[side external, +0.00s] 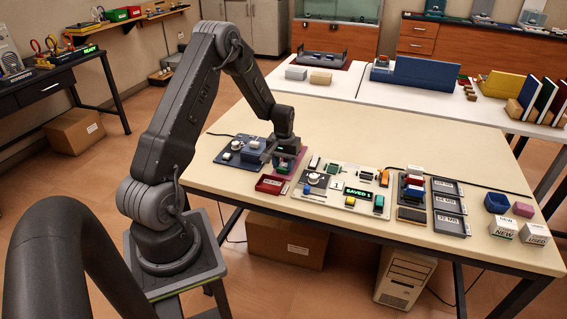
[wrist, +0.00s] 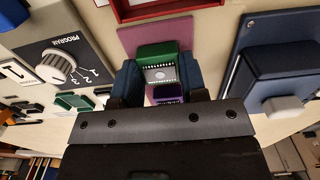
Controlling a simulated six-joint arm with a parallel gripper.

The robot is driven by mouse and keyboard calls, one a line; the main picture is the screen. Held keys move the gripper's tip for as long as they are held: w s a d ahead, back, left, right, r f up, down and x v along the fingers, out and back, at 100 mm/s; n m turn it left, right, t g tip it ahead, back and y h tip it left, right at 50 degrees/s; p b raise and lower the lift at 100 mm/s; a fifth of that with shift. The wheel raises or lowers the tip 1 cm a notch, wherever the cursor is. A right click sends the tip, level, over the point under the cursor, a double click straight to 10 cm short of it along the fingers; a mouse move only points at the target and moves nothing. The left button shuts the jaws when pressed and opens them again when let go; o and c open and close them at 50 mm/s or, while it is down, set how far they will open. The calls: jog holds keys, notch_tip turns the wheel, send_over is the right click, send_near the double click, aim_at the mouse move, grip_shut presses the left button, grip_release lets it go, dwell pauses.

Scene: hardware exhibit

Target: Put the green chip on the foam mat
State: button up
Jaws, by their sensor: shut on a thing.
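My gripper (wrist: 160,75) points down over the pink foam mat (wrist: 134,40). Its two blue fingers are shut on the green chip (wrist: 158,49), which sits between them and shows a pale grey dotted face. A small purple piece (wrist: 168,92) with a row of pins shows just below it in the wrist view. In the side external view my gripper (side external: 286,155) is at the mat (side external: 301,158), and the fingers hide much of the chip. I cannot tell whether the chip touches the mat.
A red tray (side external: 270,184) lies close in front of the mat. A dark blue unit with a pale button (side external: 250,147) is left of the mat. A board with a PROGRAM dial (wrist: 58,62) and a SAVED display (side external: 358,192) stand to the right. The table's front left is clear.

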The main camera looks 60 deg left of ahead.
jog(key=shift+f, duration=0.1)
jog(key=o, duration=1.3)
jog(key=shift+r, duration=3.75)
